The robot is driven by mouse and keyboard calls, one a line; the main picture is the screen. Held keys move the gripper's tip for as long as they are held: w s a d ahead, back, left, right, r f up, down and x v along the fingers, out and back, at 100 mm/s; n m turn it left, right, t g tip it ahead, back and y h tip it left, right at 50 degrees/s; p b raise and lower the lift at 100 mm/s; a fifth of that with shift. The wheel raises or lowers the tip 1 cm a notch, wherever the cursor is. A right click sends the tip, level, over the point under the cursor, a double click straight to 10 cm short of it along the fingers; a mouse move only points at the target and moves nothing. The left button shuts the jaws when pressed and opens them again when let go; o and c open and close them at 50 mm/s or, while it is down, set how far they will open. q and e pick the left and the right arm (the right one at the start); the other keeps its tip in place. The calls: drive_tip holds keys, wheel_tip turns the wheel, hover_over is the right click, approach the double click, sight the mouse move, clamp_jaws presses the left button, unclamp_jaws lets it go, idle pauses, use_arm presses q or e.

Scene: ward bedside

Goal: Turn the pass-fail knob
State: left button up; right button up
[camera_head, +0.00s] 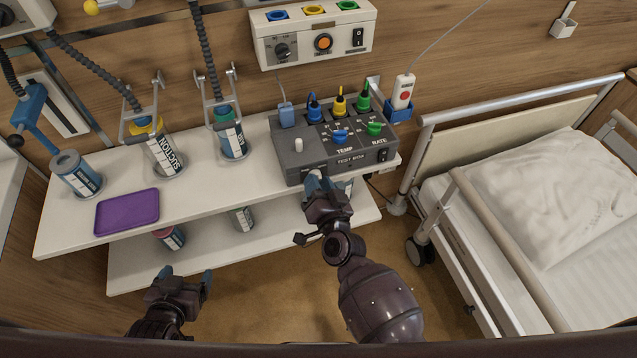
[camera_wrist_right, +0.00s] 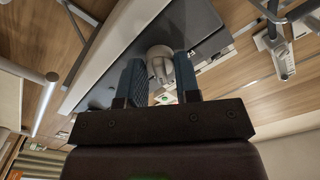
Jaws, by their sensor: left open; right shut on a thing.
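The grey test box (camera_head: 287,165) stands at the right end of the white shelf. My right gripper (camera_head: 320,180) is at its front edge, left of the centre of the front face. In the right wrist view a pale grey rounded knob (camera_wrist_right: 159,58), which seems to be the pass-fail knob, sits between the blue fingers of my right gripper (camera_wrist_right: 157,75), which is shut on it. In the head view the gripper hides this knob, and its pointing direction is unclear. My left gripper (camera_head: 187,277) is open and empty, low in front of the shelf.
The box top carries a white peg (camera_head: 298,145), a blue TEMP knob (camera_head: 340,136), a green RATE knob (camera_head: 374,128) and coloured plugs. A purple tray (camera_head: 127,212) and suction canisters (camera_head: 165,155) are to the left. A railed bed (camera_head: 540,200) stands right.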

drive_tip(key=shift+m, duration=1)
drive_tip(key=o, duration=0.9)
drive_tip(key=shift+s, duration=0.1)
drive_tip(key=v, duration=1)
drive_tip(key=shift+s+d+r, duration=0.1)
drive_tip(key=shift+s+d, duration=0.05)
drive_tip(key=shift+s, duration=0.15)
